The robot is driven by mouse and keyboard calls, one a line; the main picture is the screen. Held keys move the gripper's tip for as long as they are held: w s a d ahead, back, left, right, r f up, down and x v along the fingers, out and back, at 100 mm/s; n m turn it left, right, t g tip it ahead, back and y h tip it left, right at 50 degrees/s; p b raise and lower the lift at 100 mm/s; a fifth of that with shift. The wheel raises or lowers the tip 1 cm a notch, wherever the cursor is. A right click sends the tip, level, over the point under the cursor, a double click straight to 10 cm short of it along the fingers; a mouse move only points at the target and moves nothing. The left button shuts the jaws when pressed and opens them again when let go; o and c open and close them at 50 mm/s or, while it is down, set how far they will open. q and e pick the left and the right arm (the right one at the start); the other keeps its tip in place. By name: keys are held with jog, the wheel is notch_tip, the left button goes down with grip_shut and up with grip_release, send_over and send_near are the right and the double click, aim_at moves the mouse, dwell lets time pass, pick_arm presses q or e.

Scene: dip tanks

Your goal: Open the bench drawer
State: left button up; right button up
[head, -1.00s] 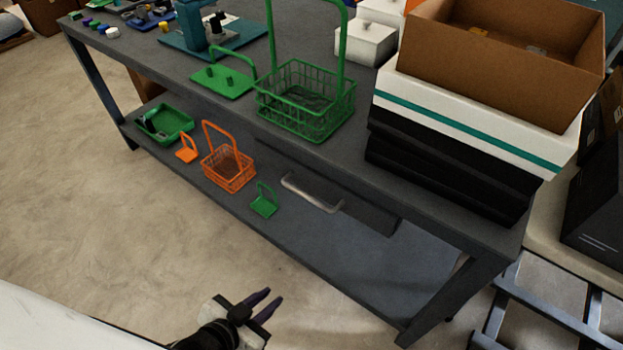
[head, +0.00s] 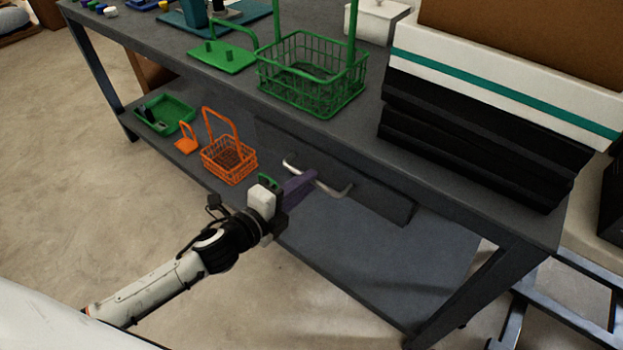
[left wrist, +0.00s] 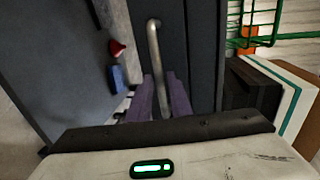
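The bench drawer (head: 375,195) is a dark panel under the bench top, with a pale metal bar handle (head: 335,191). I see no clear gap at the drawer front in the head view. My left gripper (head: 314,175) is at the handle, with its purple fingers across the bar and hiding part of it. In the left wrist view the handle (left wrist: 153,42) runs between the two fingers (left wrist: 161,84), one on each side, with little or no space beside it. The fingers look shut on it. My right gripper is not in view.
A green basket (head: 311,104) and stacked black boxes (head: 470,150) stand on the bench top (head: 375,125). An orange basket (head: 229,163) and a green tray (head: 178,112) sit on the lower shelf (head: 385,255). The floor left of the bench is open.

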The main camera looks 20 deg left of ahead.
pick_arm(q)
jog(key=shift+x, duration=1.35)
jog(key=shift+s, duration=0.1)
grip_shut()
jog(key=shift+s, duration=0.1)
